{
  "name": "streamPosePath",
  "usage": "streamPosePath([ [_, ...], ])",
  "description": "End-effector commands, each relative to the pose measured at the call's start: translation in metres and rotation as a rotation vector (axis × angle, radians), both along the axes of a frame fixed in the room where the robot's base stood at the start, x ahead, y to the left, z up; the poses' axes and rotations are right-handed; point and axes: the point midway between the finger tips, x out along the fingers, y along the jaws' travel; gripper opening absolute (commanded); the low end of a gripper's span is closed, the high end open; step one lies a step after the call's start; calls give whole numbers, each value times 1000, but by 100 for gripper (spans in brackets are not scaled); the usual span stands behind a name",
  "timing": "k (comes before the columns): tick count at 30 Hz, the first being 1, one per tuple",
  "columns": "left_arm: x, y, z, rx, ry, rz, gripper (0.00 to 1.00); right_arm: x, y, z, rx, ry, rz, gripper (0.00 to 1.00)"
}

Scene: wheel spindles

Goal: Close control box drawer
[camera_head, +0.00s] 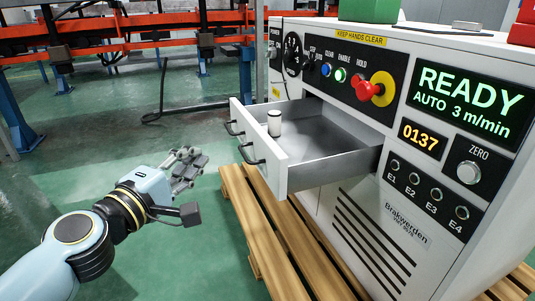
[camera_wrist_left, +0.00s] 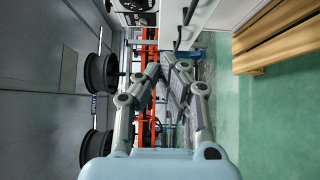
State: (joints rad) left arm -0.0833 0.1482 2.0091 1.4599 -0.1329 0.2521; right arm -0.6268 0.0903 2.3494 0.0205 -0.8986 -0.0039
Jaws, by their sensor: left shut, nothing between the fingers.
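The control box (camera_head: 330,205) is a white cabinet on the right of the head view. Its drawer (camera_head: 270,158) stands open, pulled out to the left, with black handles on its front. A small white cylinder with a dark band (camera_head: 274,123) stands inside the drawer near its front. My left gripper (camera_head: 196,160) is shut and empty, to the left of the drawer front and apart from it. In the left wrist view its fingers (camera_wrist_left: 170,72) point up the picture, with a black handle (camera_wrist_left: 178,38) near the top. My right gripper is not in view.
A wooden pallet (camera_head: 263,235) lies under the box and sticks out in front. An emergency stop knob (camera_head: 376,88) juts out above the drawer. Orange and blue racks (camera_head: 200,28) stand at the back. Dark wheels (camera_wrist_left: 101,73) show in the left wrist view. Green floor around my gripper is clear.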

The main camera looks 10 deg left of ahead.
Motion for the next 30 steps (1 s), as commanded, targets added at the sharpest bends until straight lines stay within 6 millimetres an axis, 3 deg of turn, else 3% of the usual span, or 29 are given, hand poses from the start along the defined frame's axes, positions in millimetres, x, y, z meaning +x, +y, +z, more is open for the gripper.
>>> streamPosePath([
  [5,15,-2,4,1,-6,2,0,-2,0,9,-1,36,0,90],
  [11,54,-10,5,-1,-5,1,0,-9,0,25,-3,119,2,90],
  [18,103,-20,2,1,-2,0,0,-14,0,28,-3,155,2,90],
  [24,116,-44,0,0,1,2,0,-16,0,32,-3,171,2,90],
  [30,121,-52,-1,3,3,2,0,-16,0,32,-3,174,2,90],
])
